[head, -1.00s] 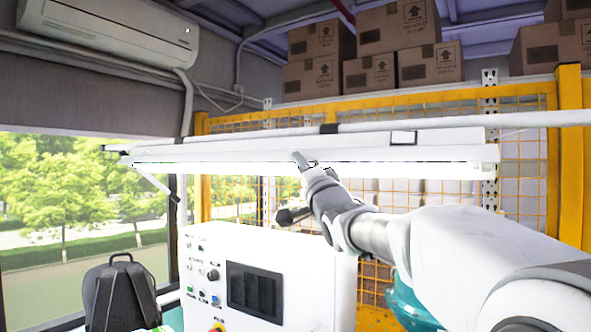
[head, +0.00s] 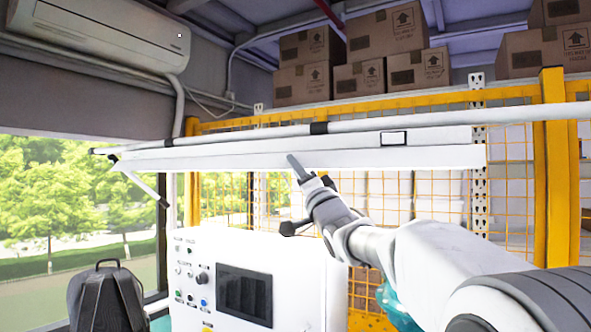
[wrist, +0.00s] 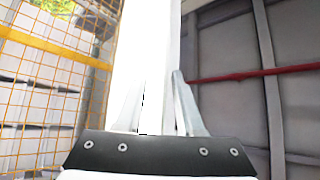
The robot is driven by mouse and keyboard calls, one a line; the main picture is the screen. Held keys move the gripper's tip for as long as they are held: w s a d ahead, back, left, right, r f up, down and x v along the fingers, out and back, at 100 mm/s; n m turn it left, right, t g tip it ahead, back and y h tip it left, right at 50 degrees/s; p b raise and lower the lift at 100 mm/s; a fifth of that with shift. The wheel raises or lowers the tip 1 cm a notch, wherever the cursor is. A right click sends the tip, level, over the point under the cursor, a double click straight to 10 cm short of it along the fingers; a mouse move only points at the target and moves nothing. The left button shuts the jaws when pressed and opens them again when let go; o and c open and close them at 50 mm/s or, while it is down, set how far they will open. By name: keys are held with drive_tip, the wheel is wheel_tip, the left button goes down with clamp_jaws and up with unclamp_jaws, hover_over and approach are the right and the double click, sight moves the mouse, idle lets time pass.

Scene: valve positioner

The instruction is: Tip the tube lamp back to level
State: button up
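The tube lamp (head: 400,158) is a long white fixture slung under a pale horizontal pole in the head view. Its broad white face is turned toward me, and no glowing tube shows. My gripper (head: 308,170) is at its lower edge, left of its middle, with one finger in front of the white face. The wrist view shows the two fingers of my gripper (wrist: 158,85) apart, with a white strip of the lamp (wrist: 148,40) running away between or behind them. I cannot tell whether either finger touches it.
A white control cabinet (head: 258,270) with a dark screen stands below the lamp. A yellow mesh fence (head: 395,200) is behind it. Boxes (head: 388,45) sit on a high shelf. A thin arm (head: 147,188) hangs at the lamp's left end.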

drive_tip(key=shift+s+a, duration=0.1)
drive_tip(key=b+v, duration=0.5)
drive_tip(key=v, duration=1.2)
drive_tip(key=shift+s+f, duration=0.1)
drive_tip(key=s+d+f+g+h, duration=0.2)
drive_tip(key=s+f+g+h, duration=0.1)
drive_tip(key=f, duration=0.3)
drive_tip(key=s+d+f+n+g+h, duration=0.1)
drive_tip(key=s+d+f+g+h, duration=0.15)
drive_tip(key=f, duration=0.45)
drive_tip(key=s+d+f+g+h, duration=0.2)
drive_tip(key=s+f+g+h, duration=0.15)
drive_tip(key=f, duration=0.25)
drive_tip(key=s+a+f+n+g, duration=0.1)
drive_tip(key=s+f+n+g, duration=0.4)
drive_tip(key=s+f, duration=1.1)
drive_tip(key=s+g, duration=0.1)
drive_tip(key=g, duration=0.1)
drive_tip(key=shift+s+a+n+g, duration=0.25)
drive_tip(key=shift+a+n+g, duration=0.05)
drive_tip(key=shift+a+g, duration=0.1)
